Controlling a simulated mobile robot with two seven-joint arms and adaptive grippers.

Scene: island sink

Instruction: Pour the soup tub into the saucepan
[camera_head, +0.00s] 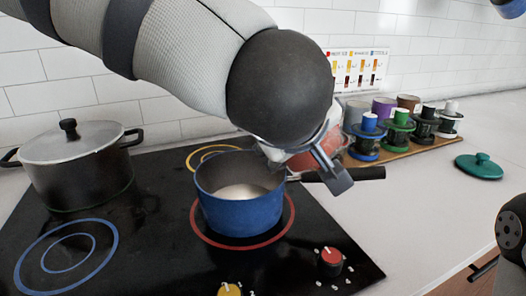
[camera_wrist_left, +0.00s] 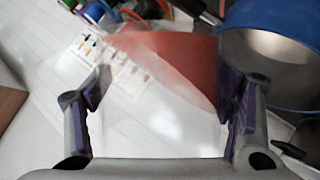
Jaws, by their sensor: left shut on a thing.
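The soup tub (camera_wrist_left: 150,125) is see-through with red-orange soup inside. In the left wrist view it sits between the purple-padded fingers of my left gripper (camera_wrist_left: 168,100), which is shut on it. In the head view a reddish part of the tub (camera_head: 318,143) shows behind my left gripper (camera_head: 326,172), above the saucepan's right side. The soup lies toward one end, so the tub looks tilted. The blue saucepan (camera_head: 240,215) stands on the hob, handle to the right. Its inside looks pale; I cannot tell whether soup is in it.
A lidded dark pot (camera_head: 80,170) stands left on the black hob (camera_head: 150,255). Several mugs and coloured stands are on a wooden board (camera_head: 408,150) at the back right.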

